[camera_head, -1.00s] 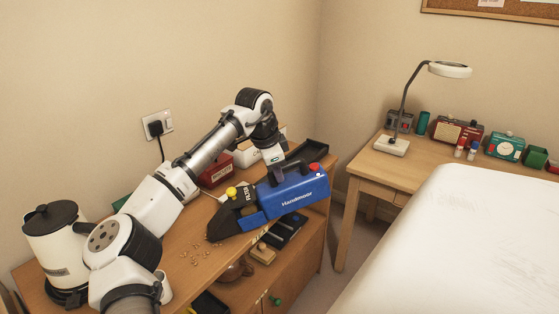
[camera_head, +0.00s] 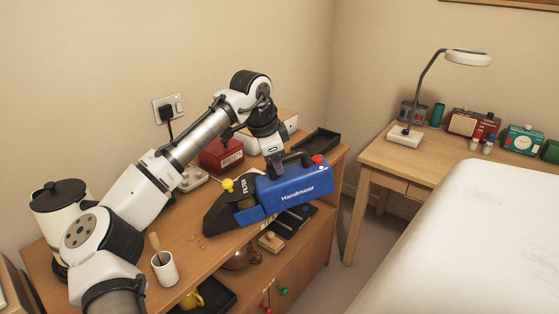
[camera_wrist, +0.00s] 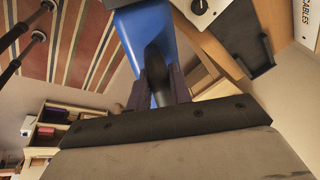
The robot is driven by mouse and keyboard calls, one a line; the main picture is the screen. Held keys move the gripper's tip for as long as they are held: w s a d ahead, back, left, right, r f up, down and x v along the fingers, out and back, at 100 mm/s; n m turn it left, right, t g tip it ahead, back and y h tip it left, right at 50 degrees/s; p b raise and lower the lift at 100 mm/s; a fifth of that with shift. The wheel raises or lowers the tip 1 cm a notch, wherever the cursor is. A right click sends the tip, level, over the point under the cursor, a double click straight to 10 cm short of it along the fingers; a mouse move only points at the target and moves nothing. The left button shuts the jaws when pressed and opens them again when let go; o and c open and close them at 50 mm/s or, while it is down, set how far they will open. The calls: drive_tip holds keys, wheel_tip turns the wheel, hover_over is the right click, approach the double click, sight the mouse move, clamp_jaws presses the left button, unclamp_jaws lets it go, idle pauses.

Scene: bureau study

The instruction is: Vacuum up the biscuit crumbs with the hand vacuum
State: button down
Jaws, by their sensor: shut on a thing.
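The hand vacuum (camera_head: 310,183) is blue with a dark nozzle (camera_head: 221,211) and the word Handmoor on its side. My gripper (camera_head: 276,172) is shut on its dark top handle, above the wooden cabinet top. The nozzle points left and down, close to the biscuit crumbs (camera_head: 197,242), a few pale specks on the wood at its left. The nozzle may hide other crumbs. In the wrist view, my gripper's fingers (camera_wrist: 162,90) straddle the dark handle (camera_wrist: 156,70), with the blue body (camera_wrist: 145,35) beyond.
A white cup (camera_head: 166,270) with a wooden-handled tool stands left of the crumbs. A kettle (camera_head: 56,208), a red box (camera_head: 221,157) and a black tray (camera_head: 317,143) stand along the back. A brown pot (camera_head: 241,257) sits at the front, below the vacuum.

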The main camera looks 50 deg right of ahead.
drive_tip(key=a, duration=0.6)
drive_tip(key=shift+s+a, duration=0.2)
drive_tip(key=shift+a, duration=0.05)
idle(0.6)
drive_tip(key=shift+r, duration=0.1)
idle(0.4)
wheel_tip(320, 180, up, 7)
drive_tip(key=p, duration=0.6)
drive_tip(key=shift+p, duration=0.4)
drive_tip(key=shift+s, duration=0.15)
